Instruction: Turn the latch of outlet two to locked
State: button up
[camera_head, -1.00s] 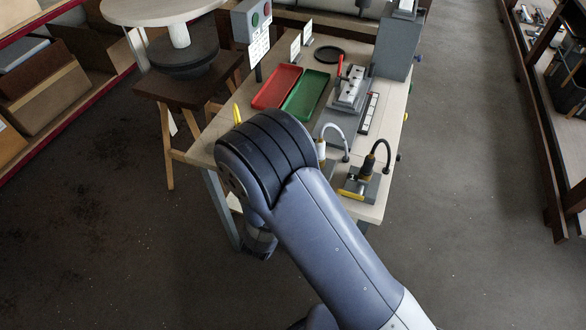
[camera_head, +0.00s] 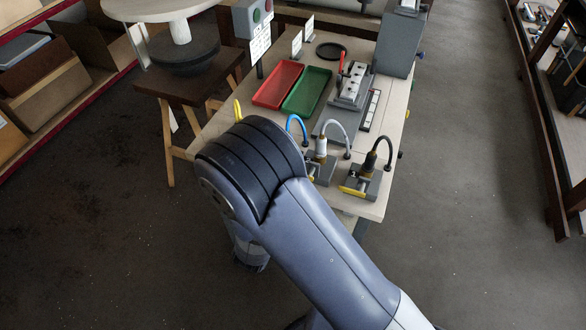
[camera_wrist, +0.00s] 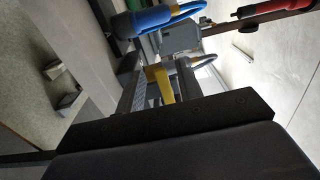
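In the head view, a row of outlets with hoses stands along the table's near edge. In the wrist view, a yellow latch (camera_wrist: 161,82) shows beyond my gripper (camera_wrist: 163,88), near the blue plug (camera_wrist: 140,22) and a grey plug (camera_wrist: 173,64). My gripper looks open, its fingers either side of that latch; contact is unclear.
A red tray (camera_head: 277,84) and a green tray (camera_head: 307,92) lie behind the outlets. A grey block with a red lever (camera_head: 341,62) stands right of them. A round-topped stand (camera_head: 170,9) is at the left. Floor right of the table is clear.

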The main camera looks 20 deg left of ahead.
jog(key=s, duration=0.7)
jog(key=shift+a+b, duration=0.25)
jog(key=shift+b, duration=0.1)
jog(key=w, duration=0.3)
jog(key=w+p, duration=0.1)
jog(key=w, duration=0.6)
jog(key=shift+w+d, duration=0.35)
jog(key=shift+d, duration=0.05)
